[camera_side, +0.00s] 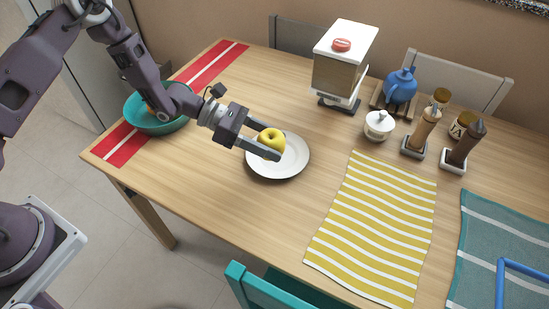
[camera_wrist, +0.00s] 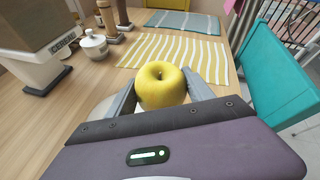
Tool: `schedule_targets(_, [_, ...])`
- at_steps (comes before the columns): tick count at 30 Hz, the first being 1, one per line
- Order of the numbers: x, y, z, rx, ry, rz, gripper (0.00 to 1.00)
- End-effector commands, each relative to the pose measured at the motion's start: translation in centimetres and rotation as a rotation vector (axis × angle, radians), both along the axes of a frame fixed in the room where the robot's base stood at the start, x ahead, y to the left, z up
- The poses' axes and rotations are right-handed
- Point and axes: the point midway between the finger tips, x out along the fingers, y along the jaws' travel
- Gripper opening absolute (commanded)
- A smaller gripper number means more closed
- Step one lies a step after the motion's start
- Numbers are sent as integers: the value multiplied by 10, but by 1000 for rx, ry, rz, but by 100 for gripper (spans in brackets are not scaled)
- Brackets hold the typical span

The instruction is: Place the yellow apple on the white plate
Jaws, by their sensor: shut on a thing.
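The yellow apple (camera_side: 271,139) is between the two fingers of my gripper (camera_side: 268,146), which is shut on it. In the wrist view the apple (camera_wrist: 160,85) sits upright with its stem hollow up, with a finger of my gripper (camera_wrist: 163,92) on each side. The white plate (camera_side: 290,164) lies on the wooden table, and the apple is over its upper left part in the side view. I cannot tell whether the apple touches the plate. In the wrist view the plate (camera_wrist: 103,107) is mostly hidden behind the apple and my gripper.
A teal bowl (camera_side: 140,121) stands on a red striped runner (camera_side: 212,66) at the left. A cereal dispenser (camera_side: 342,60), a white sugar pot (camera_side: 379,126) and grinders (camera_side: 462,145) stand behind. A yellow striped cloth (camera_side: 375,230) lies right of the plate. A teal chair (camera_side: 250,285) is in front.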

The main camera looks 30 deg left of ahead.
Motion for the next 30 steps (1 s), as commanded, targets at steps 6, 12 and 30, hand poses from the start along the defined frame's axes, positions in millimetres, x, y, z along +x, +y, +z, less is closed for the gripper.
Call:
schedule_targets(6, [42, 18, 0, -16, 3, 125, 15])
schedule_targets(12, [43, 19, -46, -14, 3, 129, 15])
schedule_targets(30, [43, 19, -93, -15, 0, 126, 15])
